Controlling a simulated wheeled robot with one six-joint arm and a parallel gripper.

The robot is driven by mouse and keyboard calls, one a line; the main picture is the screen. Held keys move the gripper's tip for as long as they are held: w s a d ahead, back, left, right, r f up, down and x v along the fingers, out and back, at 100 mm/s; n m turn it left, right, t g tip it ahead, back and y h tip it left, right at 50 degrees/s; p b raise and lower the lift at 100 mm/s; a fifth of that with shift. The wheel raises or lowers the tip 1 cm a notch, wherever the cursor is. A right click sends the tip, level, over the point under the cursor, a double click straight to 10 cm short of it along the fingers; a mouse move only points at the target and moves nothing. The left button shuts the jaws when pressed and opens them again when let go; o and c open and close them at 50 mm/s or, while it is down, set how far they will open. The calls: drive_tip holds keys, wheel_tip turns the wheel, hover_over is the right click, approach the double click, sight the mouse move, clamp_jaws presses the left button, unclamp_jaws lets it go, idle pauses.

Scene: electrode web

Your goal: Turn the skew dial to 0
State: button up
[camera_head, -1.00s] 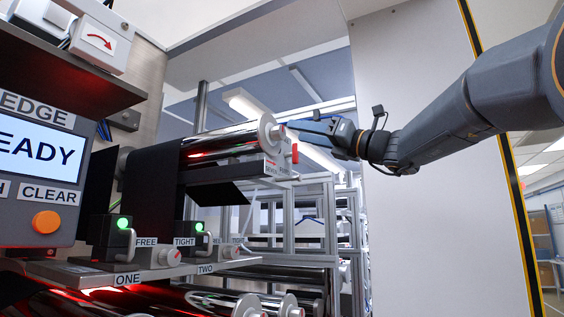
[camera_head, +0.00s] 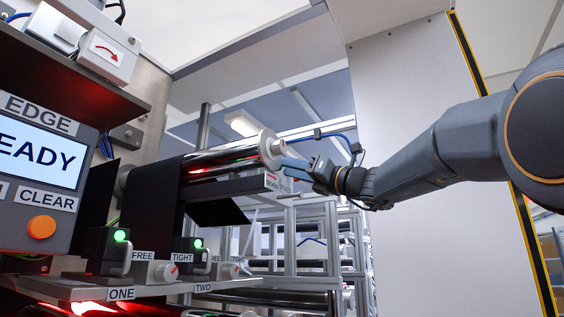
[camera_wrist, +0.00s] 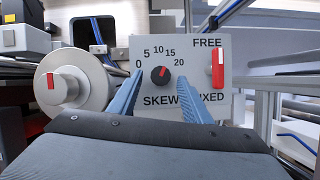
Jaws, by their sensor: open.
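The skew dial (camera_wrist: 160,76) is a small black knob with a red pointer on a grey panel (camera_wrist: 200,84) in the wrist view. Its scale reads 0, 5, 10, 15, 20 from left to right. The pointer is tilted up and right, toward the 15 to 20 side. My gripper (camera_wrist: 160,79) is open, with one blue finger on each side of the knob; I cannot tell whether they touch it. In the head view my gripper (camera_head: 288,166) is at the panel by the roller's end, and the dial is hidden.
A red lever (camera_wrist: 217,70) stands right of the dial between FREE and FIXED. A round roller end (camera_wrist: 73,88) with a red mark is close on the left. In the head view, a shelf (camera_head: 150,286) with FREE/TIGHT knobs lies below, and a white wall panel (camera_head: 405,110) stands behind my arm.

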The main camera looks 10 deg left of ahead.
drive_tip(key=shift+p+x, duration=0.4)
drive_tip(key=shift+x, duration=0.8)
drive_tip(key=c, duration=1)
drive_tip(key=shift+c, duration=0.2)
